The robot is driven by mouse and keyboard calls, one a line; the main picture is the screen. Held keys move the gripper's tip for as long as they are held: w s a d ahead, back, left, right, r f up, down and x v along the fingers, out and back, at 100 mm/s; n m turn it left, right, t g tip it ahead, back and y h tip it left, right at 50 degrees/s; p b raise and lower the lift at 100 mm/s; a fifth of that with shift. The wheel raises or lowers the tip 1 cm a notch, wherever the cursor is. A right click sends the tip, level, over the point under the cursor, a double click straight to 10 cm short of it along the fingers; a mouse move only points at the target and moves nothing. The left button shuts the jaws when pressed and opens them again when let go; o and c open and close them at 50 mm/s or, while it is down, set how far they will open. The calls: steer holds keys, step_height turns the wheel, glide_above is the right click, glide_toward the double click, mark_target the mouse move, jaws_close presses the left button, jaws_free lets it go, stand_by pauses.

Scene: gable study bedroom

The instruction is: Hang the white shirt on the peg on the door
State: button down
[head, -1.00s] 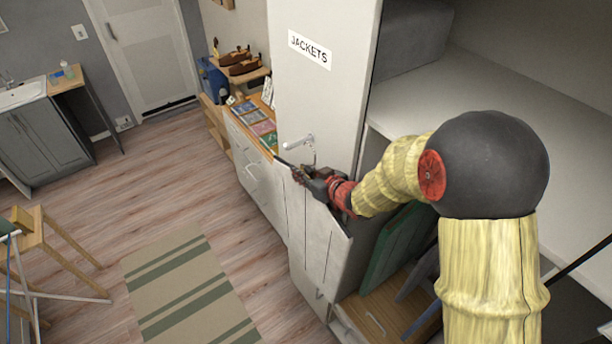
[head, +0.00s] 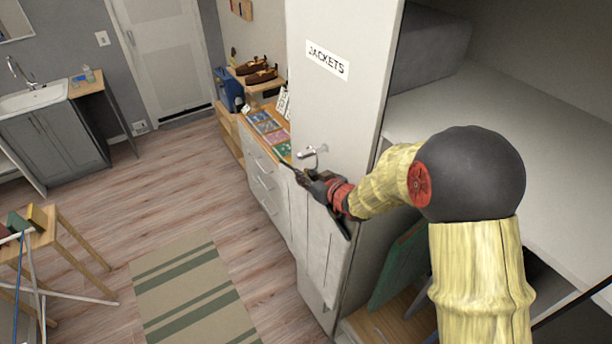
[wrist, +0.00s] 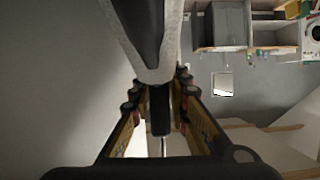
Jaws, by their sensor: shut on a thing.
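The white shirt (head: 322,250) hangs below my gripper (head: 308,182), in front of the lower part of the white door marked JACKETS (head: 335,110). My gripper is shut at the top of the shirt, where dark hanger-like ends stick out at both sides. The peg (head: 312,151) is a pale knob on the door just above my gripper. I cannot tell whether a hook touches the peg. In the wrist view my jaws (wrist: 160,110) close around a dark upright piece. A large dark shape with grey edges fills the top middle there.
A dresser (head: 262,180) with several books stands left of the door. A shelf with brown shoes (head: 262,72) is behind it. A pale bunk-like surface (head: 480,100) lies to the right. The wooden floor around the striped rug (head: 195,295) is open.

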steer(key=shift+f, duration=0.15)
steer(key=c, duration=1.6)
jaws_free()
steer(key=shift+f, duration=0.1)
steer(key=shift+s, duration=0.1)
steer(key=v, duration=1.2)
steer(key=shift+a, duration=0.1)
